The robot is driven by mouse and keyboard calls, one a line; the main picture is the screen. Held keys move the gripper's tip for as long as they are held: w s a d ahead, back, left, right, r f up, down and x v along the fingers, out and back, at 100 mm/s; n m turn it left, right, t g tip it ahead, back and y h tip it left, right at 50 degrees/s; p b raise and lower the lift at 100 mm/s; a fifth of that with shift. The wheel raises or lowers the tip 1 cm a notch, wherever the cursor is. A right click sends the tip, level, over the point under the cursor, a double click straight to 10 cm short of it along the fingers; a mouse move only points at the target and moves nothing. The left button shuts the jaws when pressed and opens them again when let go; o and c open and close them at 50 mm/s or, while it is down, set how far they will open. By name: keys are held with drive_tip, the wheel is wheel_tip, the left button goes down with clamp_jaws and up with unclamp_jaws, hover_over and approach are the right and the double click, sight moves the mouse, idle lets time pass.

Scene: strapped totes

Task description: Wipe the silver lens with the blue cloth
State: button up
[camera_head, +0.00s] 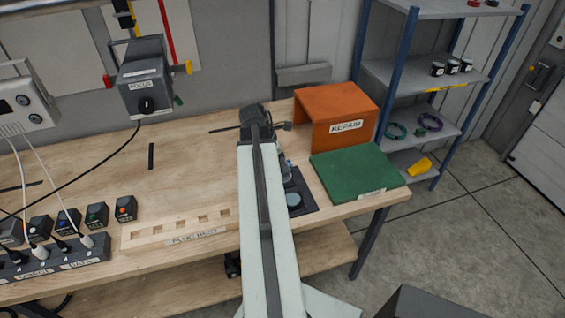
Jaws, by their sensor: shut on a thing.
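My arm reaches from the bottom of the view across the wooden workbench, and my gripper (258,120) is at its dark far end, over the back of the bench. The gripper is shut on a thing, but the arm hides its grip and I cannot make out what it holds. A round grey-blue disc, perhaps the silver lens (294,199), lies on a dark mat (301,184) just right of my arm. A small pale-blue item (287,168) stands behind it, partly hidden by my arm. I cannot pick out the blue cloth.
An orange repair box (345,108) and a green panel (357,168) stand to the right. A slotted wooden rack (180,228), small dark blocks (126,208) and a power strip (55,262) are to the left. The bench (185,160) behind the rack is mostly clear.

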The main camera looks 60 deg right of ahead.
drive_tip(key=shift+r, duration=0.3)
wheel_tip(320, 180, up, 3)
drive_tip(key=p, duration=0.3)
drive_tip(key=shift+r, duration=0.1)
